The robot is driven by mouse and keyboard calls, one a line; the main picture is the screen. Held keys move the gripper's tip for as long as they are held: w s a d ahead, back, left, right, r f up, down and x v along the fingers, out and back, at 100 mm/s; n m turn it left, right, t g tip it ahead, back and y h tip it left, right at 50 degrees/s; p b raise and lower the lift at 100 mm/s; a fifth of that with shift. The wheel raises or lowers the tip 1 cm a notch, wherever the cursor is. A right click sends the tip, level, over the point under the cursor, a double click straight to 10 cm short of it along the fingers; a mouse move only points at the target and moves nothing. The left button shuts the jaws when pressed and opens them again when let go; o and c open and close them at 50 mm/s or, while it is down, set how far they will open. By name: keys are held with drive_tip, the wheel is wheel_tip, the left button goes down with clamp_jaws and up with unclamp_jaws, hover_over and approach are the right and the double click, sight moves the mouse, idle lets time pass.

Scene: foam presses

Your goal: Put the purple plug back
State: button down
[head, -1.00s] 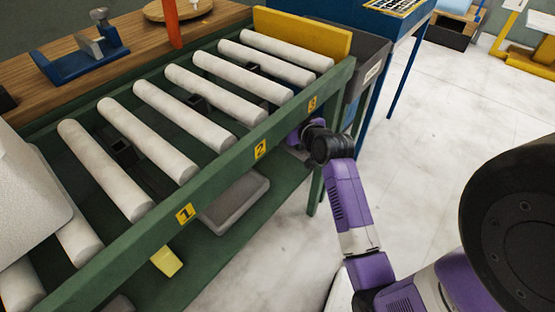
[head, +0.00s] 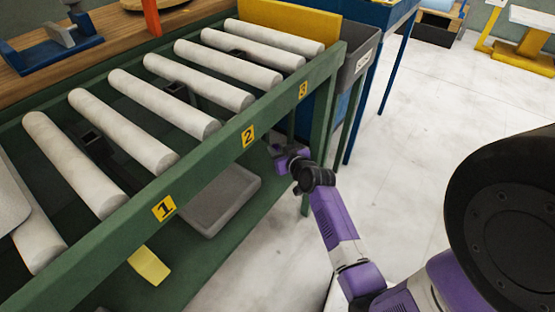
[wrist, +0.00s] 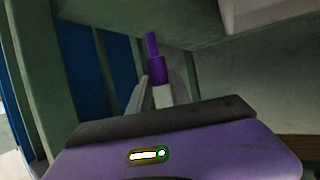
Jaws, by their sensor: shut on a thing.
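The purple plug (wrist: 153,58) stands upright in the wrist view, its narrow end pointing up and away from my wrist. My gripper (wrist: 160,95) is shut on its lower part. In the head view my gripper (head: 282,152) is under the conveyor's front rail (head: 215,152), between labels 2 and 3; the plug cannot be made out there. Dark square fittings (head: 91,140) sit below the rollers, with others further back (head: 177,90). Whether any of them takes the plug cannot be told.
Yellow labels 1 (head: 164,208), 2 (head: 248,135) and 3 (head: 303,90) mark the rail. A grey tray (head: 222,200) lies on the green lower shelf, near a yellow piece (head: 149,266). A green leg (head: 322,130) stands close to my gripper. The floor (head: 440,130) at right is clear.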

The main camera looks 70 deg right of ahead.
drive_tip(key=shift+f+b, duration=0.7)
drive_tip(key=shift+f, duration=1.2)
drive_tip(key=shift+f, duration=0.1)
drive_tip(key=shift+f, duration=0.15)
drive_tip(key=c, duration=1.2)
unclamp_jaws()
